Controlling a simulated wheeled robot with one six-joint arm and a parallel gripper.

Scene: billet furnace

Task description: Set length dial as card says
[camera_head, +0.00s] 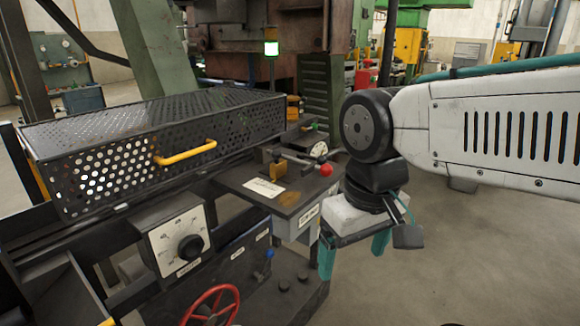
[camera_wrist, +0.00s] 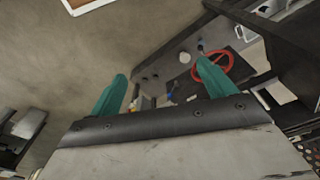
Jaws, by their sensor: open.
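The length dial (camera_head: 180,240) is a pale plate with printed marks and a black round knob (camera_head: 191,248), on the machine's front below the mesh guard. Its numbers and pointer are too small to read surely. A cream card (camera_head: 264,187) lies on the dark ledge right of the dial; its writing is unreadable here. My gripper (camera_head: 355,255) hangs to the right of the ledge, apart from the dial, with its teal fingers spread and empty. In the wrist view my open gripper (camera_wrist: 161,72) faces the floor and the machine's lower front.
A perforated guard with a yellow handle (camera_head: 185,153) stands above the dial. A lever with a red ball (camera_head: 326,169) and a small round gauge (camera_head: 318,150) sit by the ledge. A red handwheel (camera_head: 210,306) and blue-knobbed lever (camera_head: 268,256) are below. Floor at right is clear.

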